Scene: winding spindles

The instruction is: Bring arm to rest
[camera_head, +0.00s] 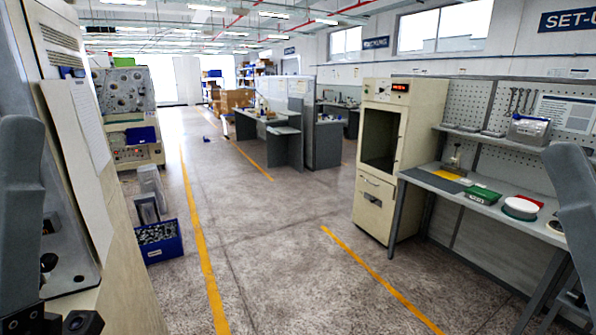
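A grey link of my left arm (20,200) stands upright along the left edge, in front of a beige machine (125,270). A grey link of my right arm (574,215) shows at the right edge, in front of the workbench. Neither gripper can be seen, so their opening and anything in them are hidden. Dark fittings (82,322) show at the bottom left corner; I cannot tell what they belong to.
The workbench (421,180) at right holds a yellow pad (447,175), a green tray (482,196) and a white round item (521,206). A beige cabinet (374,205) adjoins it. A blue bin (160,243) sits on the floor at left. The middle floor is clear.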

